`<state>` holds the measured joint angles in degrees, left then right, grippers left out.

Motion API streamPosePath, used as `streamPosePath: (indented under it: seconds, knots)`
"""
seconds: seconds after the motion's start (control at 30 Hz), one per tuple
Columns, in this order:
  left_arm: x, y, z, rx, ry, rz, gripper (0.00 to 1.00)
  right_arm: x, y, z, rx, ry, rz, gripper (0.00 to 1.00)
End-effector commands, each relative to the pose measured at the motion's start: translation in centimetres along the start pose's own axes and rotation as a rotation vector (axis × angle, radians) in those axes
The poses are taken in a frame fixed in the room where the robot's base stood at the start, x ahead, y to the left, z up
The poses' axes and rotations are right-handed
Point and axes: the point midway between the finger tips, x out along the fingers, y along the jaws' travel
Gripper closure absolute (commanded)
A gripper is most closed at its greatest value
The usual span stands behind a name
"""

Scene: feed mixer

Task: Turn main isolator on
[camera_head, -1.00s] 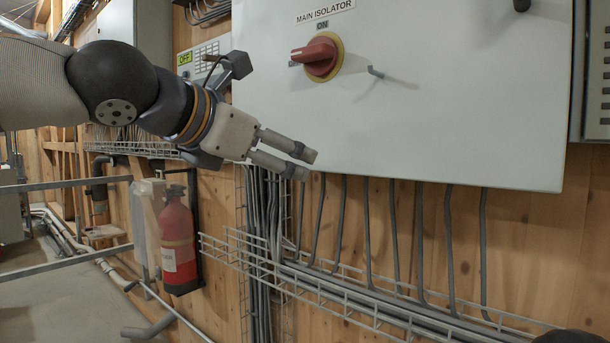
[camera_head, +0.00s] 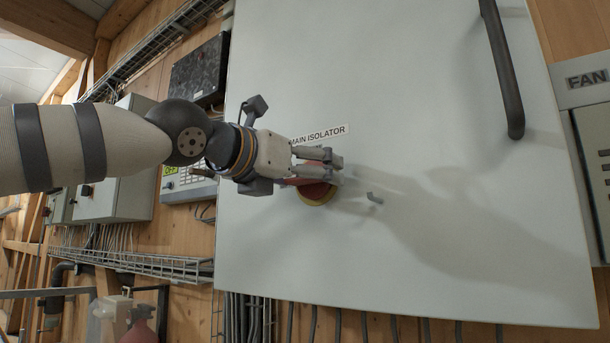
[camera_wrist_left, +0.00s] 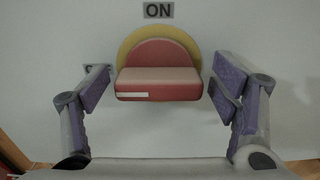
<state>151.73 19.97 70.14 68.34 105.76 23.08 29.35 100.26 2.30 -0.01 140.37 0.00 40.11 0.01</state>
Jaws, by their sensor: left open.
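The main isolator is a red rotary handle (camera_wrist_left: 158,84) on a yellow round plate (camera_wrist_left: 130,46), mounted on a pale grey cabinet door. In the left wrist view the handle lies level, its white mark at the left end, with the "ON" label (camera_wrist_left: 158,10) above it. My left gripper (camera_wrist_left: 160,92) is open, with one finger on each side of the handle and a gap at both ends. In the head view my left gripper (camera_head: 338,168) is in front of the handle and covers much of it, with the yellow plate (camera_head: 316,201) showing below. My right gripper is not in view.
A keypad panel (camera_head: 187,182) and grey box (camera_head: 120,190) are at left. A cable tray (camera_head: 140,264) runs below.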

Motion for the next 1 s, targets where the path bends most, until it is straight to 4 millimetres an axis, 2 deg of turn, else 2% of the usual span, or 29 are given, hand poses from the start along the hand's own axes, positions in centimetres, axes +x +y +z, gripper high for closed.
streamPosePath:
  seconds: [0.2,0.4,0.77,1.0]
  knots:
    - [0.05,0.0,-0.05,0.001,0.001,0.0,0.22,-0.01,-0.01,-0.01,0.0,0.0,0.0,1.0]
    - [0.05,0.02,-0.07,0.001,0.001,0.0,0.68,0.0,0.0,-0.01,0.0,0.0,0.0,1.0]
    - [0.06,0.04,-0.12,0.039,0.002,0.001,0.68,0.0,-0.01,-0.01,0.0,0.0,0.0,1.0]
    - [0.07,-0.02,-0.13,0.186,0.002,-0.001,0.68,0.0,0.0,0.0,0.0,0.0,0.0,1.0]
